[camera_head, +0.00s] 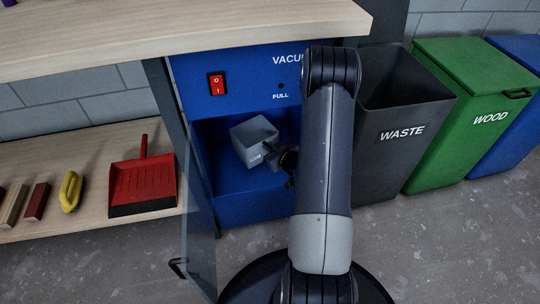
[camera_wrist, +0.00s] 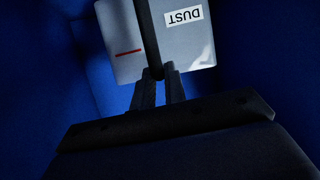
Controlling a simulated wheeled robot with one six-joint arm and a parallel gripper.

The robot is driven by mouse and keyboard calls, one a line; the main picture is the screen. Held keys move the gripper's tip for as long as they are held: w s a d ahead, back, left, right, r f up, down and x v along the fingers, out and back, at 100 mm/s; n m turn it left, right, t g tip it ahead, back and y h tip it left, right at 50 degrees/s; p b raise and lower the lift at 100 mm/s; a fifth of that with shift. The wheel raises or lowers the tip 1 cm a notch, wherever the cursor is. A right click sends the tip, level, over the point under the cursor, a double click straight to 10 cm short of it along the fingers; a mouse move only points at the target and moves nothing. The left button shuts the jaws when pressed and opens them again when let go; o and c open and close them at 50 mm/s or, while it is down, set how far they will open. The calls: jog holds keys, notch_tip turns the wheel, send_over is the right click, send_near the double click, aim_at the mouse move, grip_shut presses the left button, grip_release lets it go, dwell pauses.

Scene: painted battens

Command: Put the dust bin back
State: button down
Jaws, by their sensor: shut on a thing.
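The dust bin (camera_head: 254,138) is a small grey box inside the open recess of the blue vacuum cabinet (camera_head: 250,208), tilted in the head view. In the wrist view the dust bin (camera_wrist: 186,45) shows an upside-down DUST label, a red line and a dark upright handle bar. My gripper (camera_head: 288,160) reaches into the recess from the right, partly hidden by my arm. In the wrist view my gripper (camera_wrist: 160,76) has its fingers closed on the dark handle. Whether the bin touches the recess floor or back cannot be told.
The cabinet's clear door (camera_head: 200,235) stands open on the left, its handle low. A red power switch (camera_head: 216,85) is above the recess. A red dustpan (camera_head: 143,182) and yellow item (camera_head: 70,192) lie on the shelf left. A WASTE bin (camera_head: 400,150) and green WOOD bin (camera_head: 470,130) stand right.

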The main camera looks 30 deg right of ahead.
jog(key=shift+f+b, duration=0.3)
jog(key=shift+f, duration=0.9)
jog(key=shift+f, duration=0.2)
jog(key=c, duration=1.5)
grip_release()
jog(key=shift+o, duration=0.2)
jog(key=shift+r, duration=0.1)
jog(key=shift+r, duration=0.1)
jog(key=p+v, duration=0.3)
jog(key=v, duration=0.9)
